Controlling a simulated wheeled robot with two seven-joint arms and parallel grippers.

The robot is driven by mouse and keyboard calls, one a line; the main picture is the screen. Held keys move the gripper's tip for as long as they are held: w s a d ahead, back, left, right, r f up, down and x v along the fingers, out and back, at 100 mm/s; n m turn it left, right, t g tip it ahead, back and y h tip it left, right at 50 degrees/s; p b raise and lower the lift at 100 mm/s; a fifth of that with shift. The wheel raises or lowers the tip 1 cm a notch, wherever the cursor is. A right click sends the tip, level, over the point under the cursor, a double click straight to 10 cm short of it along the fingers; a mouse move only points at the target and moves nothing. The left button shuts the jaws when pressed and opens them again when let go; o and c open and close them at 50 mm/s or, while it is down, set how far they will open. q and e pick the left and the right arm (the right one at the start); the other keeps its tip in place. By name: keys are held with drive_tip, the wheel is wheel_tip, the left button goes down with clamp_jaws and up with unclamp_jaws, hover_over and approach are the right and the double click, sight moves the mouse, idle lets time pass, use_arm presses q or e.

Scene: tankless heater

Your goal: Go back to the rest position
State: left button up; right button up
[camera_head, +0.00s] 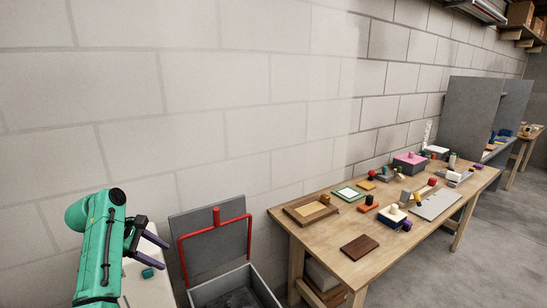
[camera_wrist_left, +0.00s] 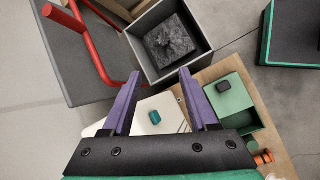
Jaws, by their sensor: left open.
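My left gripper (camera_head: 152,243) is at the end of the green arm at the lower left of the head view. It also shows in the left wrist view (camera_wrist_left: 160,75), with its two purple fingers apart and nothing between them. A small teal piece (camera_wrist_left: 155,117) lies on a white board (camera_wrist_left: 172,106) beyond and below the fingers. The teal piece also shows in the head view (camera_head: 148,272), just below the gripper. My right gripper is in neither view.
A grey bin (camera_head: 262,284) with a raised lid (camera_head: 212,248) and red handle bar (camera_head: 216,217) stands right of the gripper. A green box (camera_wrist_left: 228,98) is beside the white board. A wooden table (camera_head: 318,246) with several small objects stands along the block wall. Floor is clear at right.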

use_arm(q)
drive_tip(key=s+d+f+m+g+y, duration=0.1)
drive_tip(key=s+f+m+y, duration=0.3)
drive_tip(key=s+f+m, duration=0.7)
drive_tip(key=s+d+f+m, duration=0.2)
drive_tip(key=s+m, duration=0.1)
drive_tip(key=s, duration=0.3)
drive_tip(key=s+d+f+m+y, duration=0.1)
drive_tip(key=s+d+m, duration=0.25)
drive_tip(key=s, duration=0.35)
drive_tip(key=s+d+f+m, duration=0.2)
drive_tip(key=s+m, duration=0.1)
drive_tip(key=s, duration=0.3)
wheel_tip(320, 180, down, 21)
drive_tip(key=s, duration=0.2)
drive_tip(key=s+a+f+g, duration=0.2)
drive_tip(key=s+a+f, duration=0.1)
drive_tip(key=s+f, duration=1.3)
drive_tip(key=shift+s+m, duration=0.35)
drive_tip(key=shift+s, duration=0.25)
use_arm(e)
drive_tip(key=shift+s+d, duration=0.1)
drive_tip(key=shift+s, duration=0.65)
use_arm(q)
drive_tip(key=shift+a, duration=0.1)
